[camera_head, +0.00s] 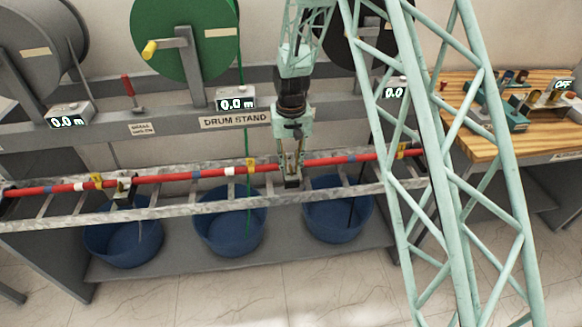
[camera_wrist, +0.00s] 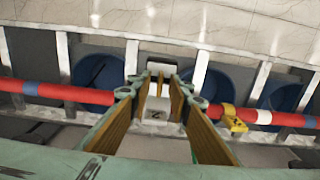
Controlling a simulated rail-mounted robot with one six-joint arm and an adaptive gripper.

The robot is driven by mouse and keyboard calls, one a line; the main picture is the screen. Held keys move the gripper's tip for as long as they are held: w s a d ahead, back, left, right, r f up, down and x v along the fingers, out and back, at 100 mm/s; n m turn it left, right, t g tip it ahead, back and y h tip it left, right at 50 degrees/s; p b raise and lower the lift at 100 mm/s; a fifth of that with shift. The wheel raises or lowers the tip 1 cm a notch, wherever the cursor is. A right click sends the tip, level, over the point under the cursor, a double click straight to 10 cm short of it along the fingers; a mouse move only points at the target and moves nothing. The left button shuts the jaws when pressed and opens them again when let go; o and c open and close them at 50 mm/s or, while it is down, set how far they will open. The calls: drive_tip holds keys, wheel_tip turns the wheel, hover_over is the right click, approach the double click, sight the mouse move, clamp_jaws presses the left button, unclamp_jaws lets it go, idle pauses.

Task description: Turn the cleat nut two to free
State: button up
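My gripper (camera_head: 291,166) points down over the cable ladder, around a spot on the red cable (camera_head: 210,173). In the wrist view its two tan-padded fingers (camera_wrist: 161,84) stand apart, one on each side of a pale cleat (camera_wrist: 156,114). The fingers straddle the cleat's middle. The cleat nut itself is too small and too covered to make out, so I cannot tell whether the pads touch it.
The ladder-type tray (camera_head: 60,218) runs across the front of the drum stand (camera_head: 236,121). A yellow tag (camera_wrist: 232,118) hangs on the cable beside my gripper. Blue tubs (camera_head: 230,232) stand below. A wooden bench (camera_head: 480,146) with tools is at the right.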

drive_tip(key=shift+c, duration=0.6)
clamp_jaws()
drive_tip(key=shift+n, duration=0.4)
drive_tip(key=n, duration=0.7)
drive_tip(key=shift+n, duration=0.3)
drive_tip(key=n, duration=0.5)
drive_tip(key=shift+b, duration=0.3)
drive_tip(key=n, duration=0.4)
drive_tip(key=shift+n, duration=0.4)
